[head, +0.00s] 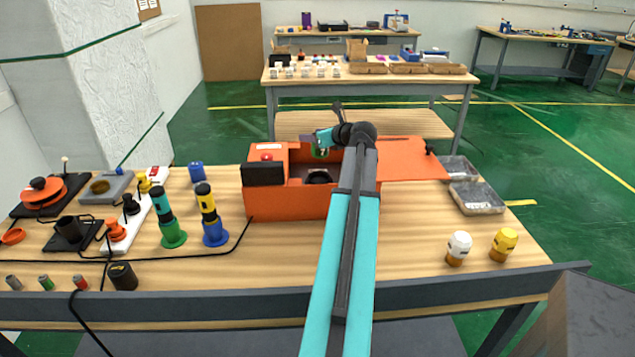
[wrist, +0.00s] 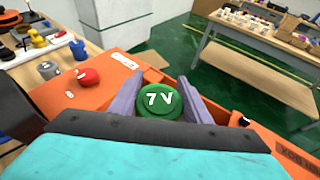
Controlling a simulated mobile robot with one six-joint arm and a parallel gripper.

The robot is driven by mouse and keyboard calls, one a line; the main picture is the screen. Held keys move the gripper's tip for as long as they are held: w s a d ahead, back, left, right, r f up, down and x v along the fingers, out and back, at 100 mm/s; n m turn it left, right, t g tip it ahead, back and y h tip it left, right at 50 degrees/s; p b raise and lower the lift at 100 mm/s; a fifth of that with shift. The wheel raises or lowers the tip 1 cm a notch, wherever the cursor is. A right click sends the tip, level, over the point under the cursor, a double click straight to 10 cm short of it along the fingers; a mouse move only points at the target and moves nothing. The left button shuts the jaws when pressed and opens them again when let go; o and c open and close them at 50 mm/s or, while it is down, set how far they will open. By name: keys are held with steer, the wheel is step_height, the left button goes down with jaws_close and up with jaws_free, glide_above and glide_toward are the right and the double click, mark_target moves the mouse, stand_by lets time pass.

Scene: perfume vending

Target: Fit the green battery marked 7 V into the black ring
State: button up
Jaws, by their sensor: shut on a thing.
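The green battery (wrist: 160,104), with "7 V" in white on its round top, sits between the two grey-purple fingers of my gripper (wrist: 159,90) in the wrist view. My gripper is shut on it. In the head view the gripper (head: 319,146) is over the open orange box (head: 285,203), with a bit of the green battery (head: 320,153) showing below it. A black ring (head: 319,177) lies inside the box, just below the battery and apart from it in the picture. In the wrist view the ring is hidden.
The box's orange lid (head: 410,160) lies open to the right. A red button (wrist: 88,77) is on the box's top. Metal trays (head: 475,198) stand at the right, with white (head: 459,245) and yellow (head: 504,242) capped pieces in front. Blue-based (head: 210,215) and green-based (head: 168,218) stacks stand left.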

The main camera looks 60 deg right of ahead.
mark_target(312, 151)
steer(key=shift+w+a, duration=0.1)
steer(key=shift+w+f+p, duration=0.1)
steer(key=shift+f+p, duration=0.3)
steer(key=shift+f, duration=2.7)
steer(key=shift+a+f+p, duration=0.1)
steer(key=shift+f+p, duration=0.2)
steer(key=shift+f, duration=1.6)
steer(key=o, duration=1.4)
steer(key=shift+f, duration=0.15)
steer(key=shift+c, duration=0.2)
